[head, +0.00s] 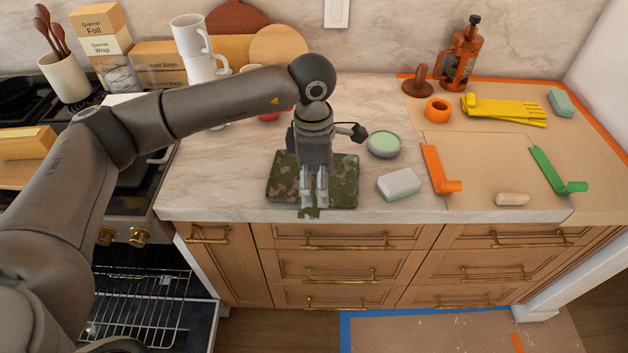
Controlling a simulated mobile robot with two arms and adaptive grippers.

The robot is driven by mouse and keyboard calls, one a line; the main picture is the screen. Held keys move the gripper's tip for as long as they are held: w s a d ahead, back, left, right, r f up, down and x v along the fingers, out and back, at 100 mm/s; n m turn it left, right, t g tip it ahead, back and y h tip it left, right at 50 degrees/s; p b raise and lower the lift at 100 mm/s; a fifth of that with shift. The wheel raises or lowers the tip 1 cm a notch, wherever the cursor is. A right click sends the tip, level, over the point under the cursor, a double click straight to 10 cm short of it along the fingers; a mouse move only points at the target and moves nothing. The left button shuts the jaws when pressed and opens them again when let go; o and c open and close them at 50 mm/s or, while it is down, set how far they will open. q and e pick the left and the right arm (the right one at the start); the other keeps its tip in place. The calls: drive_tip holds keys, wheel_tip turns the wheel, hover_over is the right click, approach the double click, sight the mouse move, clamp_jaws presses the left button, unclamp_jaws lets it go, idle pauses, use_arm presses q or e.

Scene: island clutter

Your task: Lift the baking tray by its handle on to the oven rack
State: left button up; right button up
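The baking tray (343,182) is a flat, dark green mottled tray lying on the marble counter near its front edge. Its small handle tab (310,213) sticks out at the front, toward the counter edge. My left gripper (313,205) points down over the tray, its fingertips at the tray's front rim by the handle. The fingers show a gap between them; whether they touch the handle is hard to see. The arm and fingers hide part of the tray. The oven rack (145,300) is a wire grid in the open oven at lower left. My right gripper is out of view.
A sponge (399,184) and a round green-filled dish (384,144) stand right of the tray. An orange bracket (437,170) lies farther right. White mugs (193,45) and boxes stand behind my arm. Drawers with brass handles are below the counter.

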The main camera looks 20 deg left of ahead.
use_arm(q)
drive_tip(key=a, duration=0.2)
drive_tip(key=p, duration=0.2)
hover_over(309, 209)
drive_tip(key=shift+y, duration=0.3)
drive_tip(key=f, duration=0.5)
drive_tip(key=shift+s+d, duration=0.15)
drive_tip(key=shift+d, duration=0.15)
drive_tip(key=f+p, duration=0.1)
drive_tip(key=f, duration=0.2)
drive_tip(key=f+p, duration=0.1)
drive_tip(key=shift+a+f+p, duration=0.25)
drive_tip(key=shift+f+p, duration=0.05)
drive_tip(key=shift+p, duration=0.05)
drive_tip(key=shift+f, duration=0.4)
drive_tip(key=shift+c, duration=0.4)
clamp_jaws()
